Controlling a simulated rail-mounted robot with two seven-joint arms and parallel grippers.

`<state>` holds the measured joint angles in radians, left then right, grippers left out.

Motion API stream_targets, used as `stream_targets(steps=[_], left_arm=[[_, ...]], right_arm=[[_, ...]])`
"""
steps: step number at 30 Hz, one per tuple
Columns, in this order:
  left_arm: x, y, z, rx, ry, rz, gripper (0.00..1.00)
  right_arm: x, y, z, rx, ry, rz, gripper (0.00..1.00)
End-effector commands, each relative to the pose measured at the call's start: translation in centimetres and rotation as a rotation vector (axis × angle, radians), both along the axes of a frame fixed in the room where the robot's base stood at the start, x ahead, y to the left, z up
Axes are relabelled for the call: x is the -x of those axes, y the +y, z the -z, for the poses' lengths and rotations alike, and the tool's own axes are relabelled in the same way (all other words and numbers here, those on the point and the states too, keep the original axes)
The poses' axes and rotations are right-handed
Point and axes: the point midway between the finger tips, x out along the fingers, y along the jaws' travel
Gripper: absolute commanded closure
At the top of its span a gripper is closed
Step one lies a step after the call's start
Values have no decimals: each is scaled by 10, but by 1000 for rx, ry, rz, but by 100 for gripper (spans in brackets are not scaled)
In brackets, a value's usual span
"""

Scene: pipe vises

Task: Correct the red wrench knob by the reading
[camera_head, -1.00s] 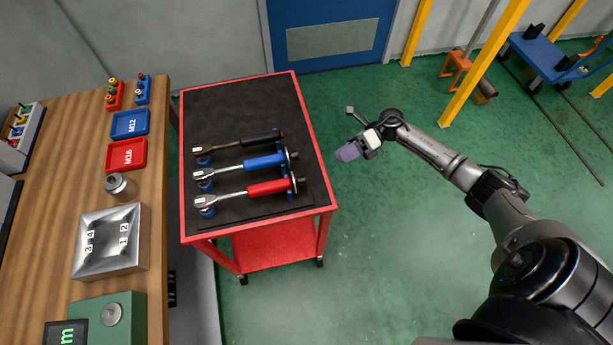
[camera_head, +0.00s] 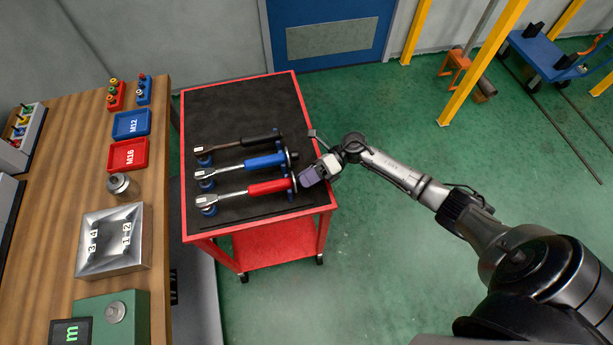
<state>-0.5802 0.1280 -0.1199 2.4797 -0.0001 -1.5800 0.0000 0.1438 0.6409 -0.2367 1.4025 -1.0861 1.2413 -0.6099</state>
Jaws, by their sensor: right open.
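The red wrench (camera_head: 266,187) lies on the black mat of the red cart (camera_head: 188,218), nearest the cart's front edge. Its head points left and its handle end with the knob (camera_head: 294,186) is on the right. My right gripper (camera_head: 307,177) is open, with its purple fingertips close to that knob; I cannot tell whether they touch it. The knob is partly hidden by the fingers. A green tester with a small display (camera_head: 70,333) stands at the bottom left, showing only part of a green character. My left gripper is not in view.
A blue wrench (camera_head: 264,161) and a black wrench (camera_head: 262,139) lie parallel behind the red one, close to my right gripper. The wooden bench (camera_head: 60,200) on the left holds a metal tray (camera_head: 115,262), and red and blue bins.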

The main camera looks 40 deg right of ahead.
Motion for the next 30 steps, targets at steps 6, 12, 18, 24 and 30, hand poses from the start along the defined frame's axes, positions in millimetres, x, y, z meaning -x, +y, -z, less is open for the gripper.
stream_targets(steps=[6,12,18,24,30], left_arm=[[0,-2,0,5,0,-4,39],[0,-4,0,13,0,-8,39],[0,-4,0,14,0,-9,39],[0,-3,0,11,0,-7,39],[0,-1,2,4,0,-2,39]], right_arm=[[0,0,0,0,0,0,45],[0,0,0,1,0,1,60],[0,0,0,1,0,1,79],[0,0,0,1,1,1,94],[0,-1,1,-17,37,2,94]])
